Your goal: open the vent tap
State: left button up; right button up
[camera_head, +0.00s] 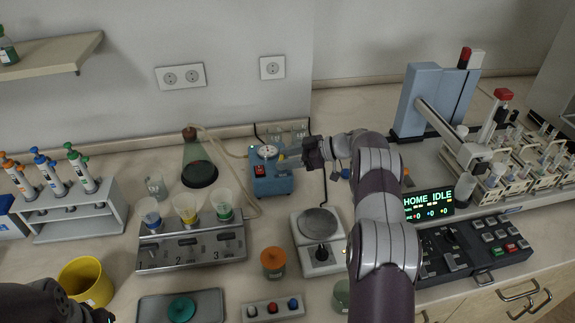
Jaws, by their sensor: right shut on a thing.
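A blue vacuum box (272,183) stands against the back of the bench, with a round gauge (267,152) on top and a red switch (259,170) on its front. My right gripper (288,157) reaches in from the right at the box's upper right side. It is shut on a small part there, which looks like the vent tap. The fingers mostly hide this part, and its turn angle cannot be made out. My left arm's dark end (85,308) shows at the bottom left corner, and its jaws cannot be made out.
A conical flask (198,165) with a hose stands left of the box. A filter stand (190,252) with several funnels is nearer. The autosampler (430,100) and keypad (470,250) are at the right.

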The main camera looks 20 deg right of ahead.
jog(key=shift+w+n+g+y+b, duration=0.1)
jog(key=shift+n+g+y+b, duration=0.3)
jog(key=shift+n+g+b, duration=0.15)
jog(key=shift+r, duration=0.1)
jog(key=o, duration=1)
jog(key=shift+o, duration=0.2)
jog(key=shift+d, duration=0.3)
jog(key=b+v, duration=0.2)
jog(key=v, duration=1)
